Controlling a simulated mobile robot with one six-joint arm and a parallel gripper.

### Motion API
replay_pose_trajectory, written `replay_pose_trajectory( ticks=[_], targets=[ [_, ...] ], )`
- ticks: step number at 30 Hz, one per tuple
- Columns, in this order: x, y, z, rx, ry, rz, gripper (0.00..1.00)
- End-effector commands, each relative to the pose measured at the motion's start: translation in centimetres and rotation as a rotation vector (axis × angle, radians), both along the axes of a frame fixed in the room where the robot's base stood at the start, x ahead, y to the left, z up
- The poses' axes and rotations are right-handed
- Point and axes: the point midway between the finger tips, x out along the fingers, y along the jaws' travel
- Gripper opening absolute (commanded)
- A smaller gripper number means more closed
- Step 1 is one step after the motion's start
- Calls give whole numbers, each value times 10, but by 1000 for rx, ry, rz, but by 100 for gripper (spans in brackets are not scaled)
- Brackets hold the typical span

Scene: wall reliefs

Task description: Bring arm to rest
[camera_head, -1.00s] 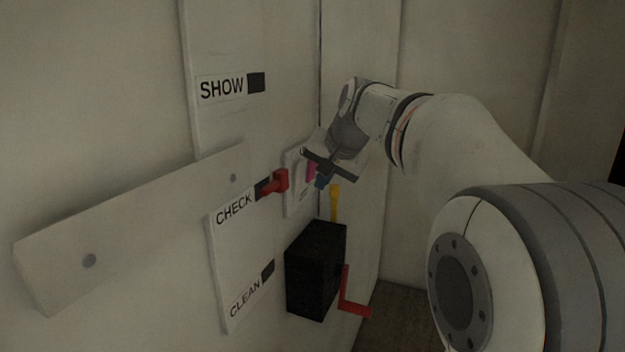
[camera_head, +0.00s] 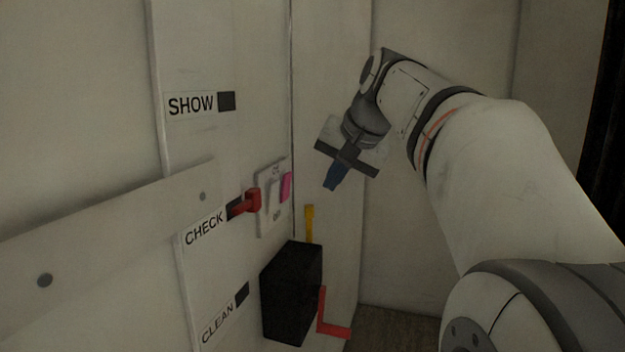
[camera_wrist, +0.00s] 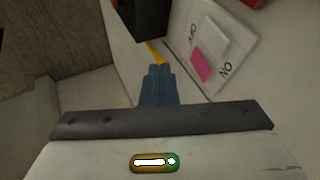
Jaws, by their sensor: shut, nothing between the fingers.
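My gripper (camera_head: 332,184) is in front of the wall corner, right of the switch plate and above the black box. Its blue fingers are together with nothing between them. It also shows in the wrist view (camera_wrist: 158,70), pointing toward the wall with the fingers closed. The arm reaches in from the right side of the head view, bent at the wrist. The fingers are apart from the switch plate (camera_head: 264,222), which has a pink key (camera_head: 285,187) and a white key (camera_head: 274,214).
A black box (camera_head: 290,293) with a red crank (camera_head: 330,322) and a yellow lever (camera_head: 309,222) is on the wall. A red handle (camera_head: 247,202) sits at the CHECK label (camera_head: 203,229). SHOW (camera_head: 190,104) and CLEAN (camera_head: 218,324) labels are nearby. A pale board (camera_head: 110,235) juts at left.

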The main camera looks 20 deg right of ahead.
Motion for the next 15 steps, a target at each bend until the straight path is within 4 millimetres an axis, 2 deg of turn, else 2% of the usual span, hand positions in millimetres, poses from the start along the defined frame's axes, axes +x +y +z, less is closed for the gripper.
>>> replay_pose_trajectory(
  ticks=[4, 7, 11, 15],
  targets=[
    [-8, 6, -14, -17, 15, 15, 0],
    [-25, 17, -43, -55, 49, 48, 0],
    [-63, 34, -100, -136, 107, 123, 0],
    [-112, 49, -168, -234, 165, 223, 0]
  ],
)
